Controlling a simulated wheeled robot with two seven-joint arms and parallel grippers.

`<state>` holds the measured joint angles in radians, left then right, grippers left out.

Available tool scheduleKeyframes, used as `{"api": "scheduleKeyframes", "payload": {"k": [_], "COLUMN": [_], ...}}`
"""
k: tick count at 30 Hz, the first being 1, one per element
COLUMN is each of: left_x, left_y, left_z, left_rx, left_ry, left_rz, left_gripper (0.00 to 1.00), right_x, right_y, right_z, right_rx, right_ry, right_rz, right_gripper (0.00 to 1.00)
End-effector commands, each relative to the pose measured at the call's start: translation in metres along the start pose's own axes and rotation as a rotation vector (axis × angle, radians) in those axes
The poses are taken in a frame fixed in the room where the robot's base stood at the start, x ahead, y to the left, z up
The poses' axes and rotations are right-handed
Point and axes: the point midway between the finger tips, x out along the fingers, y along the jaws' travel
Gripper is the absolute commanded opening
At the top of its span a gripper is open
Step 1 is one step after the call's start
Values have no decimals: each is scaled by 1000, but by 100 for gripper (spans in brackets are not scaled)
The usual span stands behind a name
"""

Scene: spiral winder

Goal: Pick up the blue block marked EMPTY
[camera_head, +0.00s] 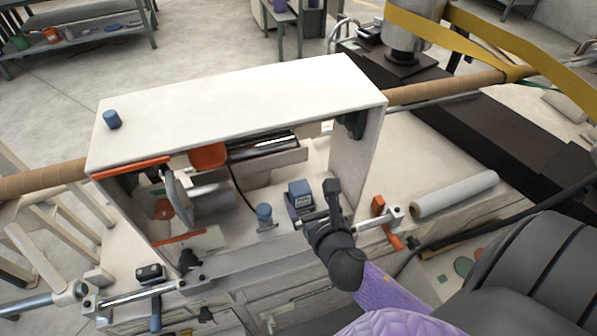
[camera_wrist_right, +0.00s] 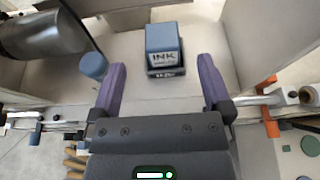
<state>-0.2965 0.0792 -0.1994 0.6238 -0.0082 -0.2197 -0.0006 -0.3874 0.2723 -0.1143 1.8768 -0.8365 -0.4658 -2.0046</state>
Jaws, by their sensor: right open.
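A blue block (camera_head: 299,189) sits inside the white machine frame, on its pale floor. In the right wrist view the blue block (camera_wrist_right: 163,40) shows a label reading INK, with a darker part and a smaller, unclear label below it. I cannot read EMPTY on anything. My right gripper (camera_head: 316,208) is beside the block on its near side. In the wrist view its two purple fingers (camera_wrist_right: 162,72) are spread wide, with the block beyond and between them, apart from both. Nothing is held. My left gripper is not in view.
A blue knob (camera_head: 264,211) stands left of the block. The white frame's top (camera_head: 240,100) and right wall (camera_head: 357,150) enclose the space. An orange-handled clamp (camera_head: 386,225) and a pale roll (camera_head: 455,194) lie to the right. A metal roller (camera_head: 212,196) is at left.

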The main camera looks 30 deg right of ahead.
Motion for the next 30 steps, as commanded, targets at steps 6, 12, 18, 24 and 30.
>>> {"api": "scheduleKeyframes", "payload": {"k": [6,12,18,24,30], "left_x": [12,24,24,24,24], "left_y": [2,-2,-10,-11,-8], "left_z": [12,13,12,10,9], "left_rx": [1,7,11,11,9], "left_ry": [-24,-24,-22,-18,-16], "left_rz": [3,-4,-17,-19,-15], "left_gripper": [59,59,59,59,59], "right_x": [39,79,87,86,86], "right_y": [0,-1,-1,-1,-1], "right_z": [-6,-12,-10,-10,-10], "right_rx": [3,5,5,6,6], "right_ry": [1,2,3,3,4], "right_rz": [-1,-1,1,1,1], "right_gripper": [100,100,100,77,34]}}
